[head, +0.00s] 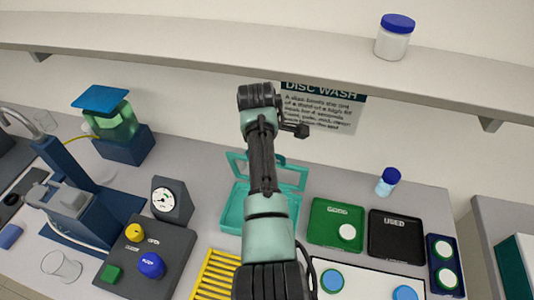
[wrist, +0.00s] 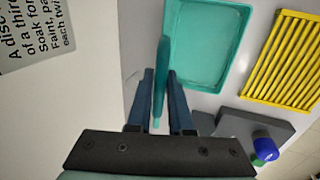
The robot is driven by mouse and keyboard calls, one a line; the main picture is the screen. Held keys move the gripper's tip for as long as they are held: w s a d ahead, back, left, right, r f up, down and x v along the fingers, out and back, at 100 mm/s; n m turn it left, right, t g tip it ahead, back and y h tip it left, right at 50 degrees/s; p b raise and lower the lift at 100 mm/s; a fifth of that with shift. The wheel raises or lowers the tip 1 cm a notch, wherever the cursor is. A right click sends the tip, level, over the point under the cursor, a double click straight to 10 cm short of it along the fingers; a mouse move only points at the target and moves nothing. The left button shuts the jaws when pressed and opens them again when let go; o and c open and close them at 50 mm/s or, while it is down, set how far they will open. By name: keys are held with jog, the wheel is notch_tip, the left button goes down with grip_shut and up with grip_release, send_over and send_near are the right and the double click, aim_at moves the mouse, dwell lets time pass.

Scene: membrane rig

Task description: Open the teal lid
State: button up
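The teal lid (head: 291,176) is a frame with a see-through middle, standing raised at the back of the teal box (head: 232,216). My arm hides part of both in the head view. In the wrist view the lid (wrist: 161,75) shows nearly edge-on, beside the open, empty-looking teal box (wrist: 242,52). My gripper (wrist: 160,76) has its two dark blue fingers on either side of the lid's edge. The fingers are close to the lid, but whether they press on it is unclear. The fingertips are hidden in the head view.
A yellow rack (head: 215,273) lies in front of the box, and a grey control panel (head: 172,262) with knobs is left of it. Green (head: 322,233) and black (head: 396,252) trays are to the right. A shelf (head: 330,62) runs along the wall above.

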jog(key=o, duration=0.4)
jog(key=b+v, duration=0.3)
jog(key=v, duration=1)
